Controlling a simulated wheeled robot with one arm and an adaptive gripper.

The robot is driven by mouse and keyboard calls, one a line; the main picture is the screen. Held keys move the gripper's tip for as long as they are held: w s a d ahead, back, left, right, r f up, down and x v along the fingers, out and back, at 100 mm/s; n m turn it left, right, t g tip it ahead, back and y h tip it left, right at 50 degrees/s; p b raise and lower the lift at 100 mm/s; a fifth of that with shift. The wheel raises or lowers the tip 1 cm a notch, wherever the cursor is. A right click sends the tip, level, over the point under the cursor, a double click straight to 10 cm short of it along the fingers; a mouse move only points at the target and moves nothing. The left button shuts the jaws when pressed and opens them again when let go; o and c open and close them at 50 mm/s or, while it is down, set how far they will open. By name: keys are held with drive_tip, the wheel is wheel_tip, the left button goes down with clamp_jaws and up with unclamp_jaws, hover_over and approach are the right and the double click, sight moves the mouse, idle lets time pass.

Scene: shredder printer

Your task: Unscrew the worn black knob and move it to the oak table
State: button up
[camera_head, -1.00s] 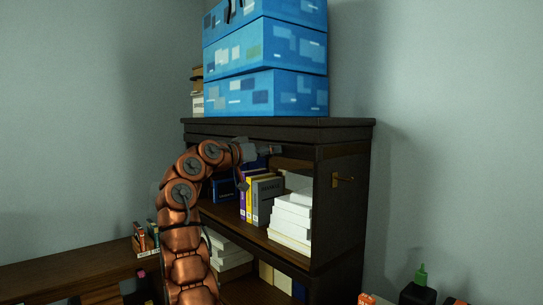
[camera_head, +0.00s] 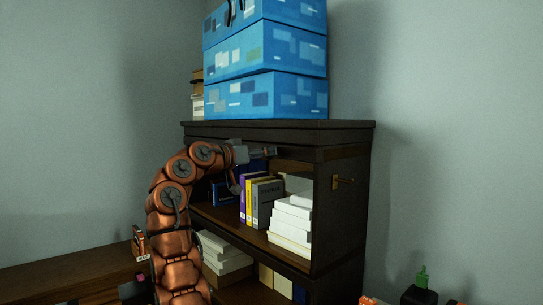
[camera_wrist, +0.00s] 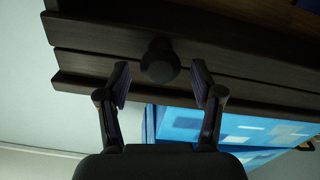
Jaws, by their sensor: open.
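The black knob (camera_wrist: 159,62) shows in the wrist view, round and dark, mounted on a dark wooden board of the bookcase. My gripper (camera_wrist: 161,80) is open, with one finger on each side of the knob and a visible gap to each. In the head view my gripper (camera_head: 262,154) is just under the top board of the dark bookcase (camera_head: 345,135); the knob cannot be made out there. A brown wooden tabletop (camera_head: 75,272) is at the lower left; I cannot tell if it is the oak table.
Blue patterned boxes (camera_head: 290,95) are stacked on top of the bookcase. Books (camera_head: 264,200) and white paper stacks (camera_head: 291,218) fill the shelf below my gripper. A brass hook (camera_head: 343,181) sticks out from the bookcase's right side. A green-capped bottle (camera_head: 421,277) stands at lower right.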

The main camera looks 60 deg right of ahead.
drive_tip(key=shift+m+p, duration=3.6)
drive_tip(key=shift+m, duration=2.4)
drive_tip(key=shift+m+p, duration=0.4)
drive_tip(key=shift+m, duration=5.6)
